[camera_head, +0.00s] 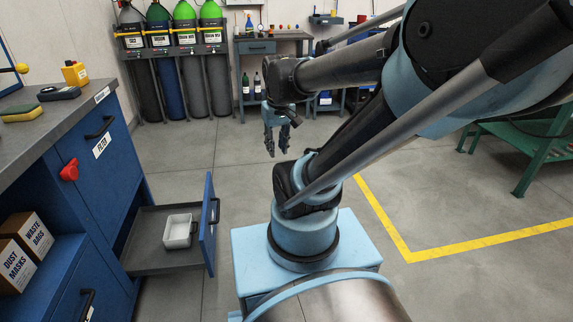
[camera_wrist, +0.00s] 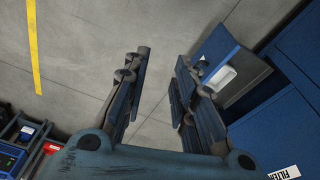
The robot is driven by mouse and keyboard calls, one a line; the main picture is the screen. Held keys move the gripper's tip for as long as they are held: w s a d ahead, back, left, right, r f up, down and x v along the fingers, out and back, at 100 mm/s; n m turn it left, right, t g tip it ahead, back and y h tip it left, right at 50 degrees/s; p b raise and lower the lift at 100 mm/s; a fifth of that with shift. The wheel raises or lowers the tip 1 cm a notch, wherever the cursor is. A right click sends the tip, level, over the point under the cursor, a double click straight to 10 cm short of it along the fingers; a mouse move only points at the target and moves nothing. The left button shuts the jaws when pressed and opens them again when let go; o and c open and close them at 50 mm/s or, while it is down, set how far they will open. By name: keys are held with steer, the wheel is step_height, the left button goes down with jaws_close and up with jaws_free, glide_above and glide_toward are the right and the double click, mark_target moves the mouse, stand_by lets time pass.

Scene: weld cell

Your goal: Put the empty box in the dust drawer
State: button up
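The box (camera_wrist: 219,78) also shows in the wrist view inside the drawer (camera_wrist: 245,88), partly behind a finger of my gripper. My gripper (camera_head: 276,138) hangs above the open floor to the right of the drawer and well apart from it. In the wrist view my gripper (camera_wrist: 163,98) has its fingers spread with only floor between them.
The blue cabinet (camera_head: 95,165) has a filter door with a red knob (camera_head: 69,171). Dust mask and waste bag boxes (camera_head: 25,240) stand on its shelf. Gas cylinders (camera_head: 165,70) and a workbench (camera_head: 262,45) stand at the back. The floor between is clear.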

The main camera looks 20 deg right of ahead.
steer(key=s+d+f+m, duration=0.1)
steer(key=s+d+f, duration=0.1)
steer(key=s+f, duration=0.2)
steer(key=shift+s+m, duration=0.4)
steer(key=shift+s, duration=0.5)
steer(key=shift+a, duration=0.1)
